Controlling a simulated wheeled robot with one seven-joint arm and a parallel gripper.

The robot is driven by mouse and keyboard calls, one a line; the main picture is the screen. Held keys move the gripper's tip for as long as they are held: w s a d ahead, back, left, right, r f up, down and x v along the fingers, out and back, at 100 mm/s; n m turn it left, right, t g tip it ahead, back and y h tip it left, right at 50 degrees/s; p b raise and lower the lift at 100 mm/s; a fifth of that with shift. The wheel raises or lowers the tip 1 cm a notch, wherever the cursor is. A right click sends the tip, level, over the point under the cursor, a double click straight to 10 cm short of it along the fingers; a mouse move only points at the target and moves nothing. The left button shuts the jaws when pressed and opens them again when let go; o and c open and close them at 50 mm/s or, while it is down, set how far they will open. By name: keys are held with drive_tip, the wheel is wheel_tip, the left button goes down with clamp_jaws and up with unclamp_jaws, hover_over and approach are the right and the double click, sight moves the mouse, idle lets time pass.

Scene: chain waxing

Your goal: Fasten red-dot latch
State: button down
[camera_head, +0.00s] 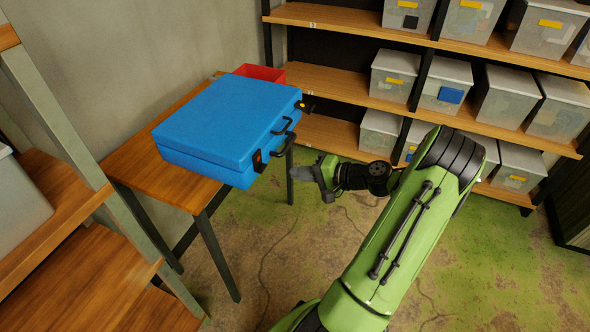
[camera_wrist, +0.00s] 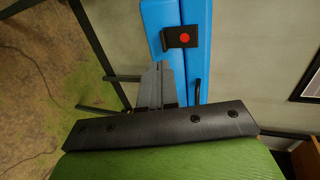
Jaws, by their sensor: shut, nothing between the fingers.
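A closed blue case (camera_head: 225,120) lies flat on a wooden table. Its front faces right in the head view. A black latch with a red dot (camera_head: 258,161) is on the near part of that front; it also shows in the wrist view (camera_wrist: 182,38), by the seam between lid and base. I cannot tell if it is fastened. A second latch (camera_head: 305,107) with an orange mark is at the far end, with a black handle (camera_head: 284,140) between them. My gripper (camera_head: 297,172) is shut and empty, apart from the case front. Its fingertips (camera_wrist: 160,67) appear just below the latch in the wrist view.
The wooden table (camera_head: 150,165) stands against the wall. A red bin (camera_head: 262,73) sits behind the case. Shelves (camera_head: 335,85) with several lidded boxes line the back, and another shelf (camera_head: 85,270) is at the near left. The floor right of the table is open around my arm.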

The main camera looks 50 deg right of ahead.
drive_tip(key=s+d+p, duration=0.1)
drive_tip(key=s+d, duration=0.1)
drive_tip(key=s, duration=0.5)
drive_tip(key=shift+d, duration=0.25)
drive_tip(key=shift+f, duration=0.1)
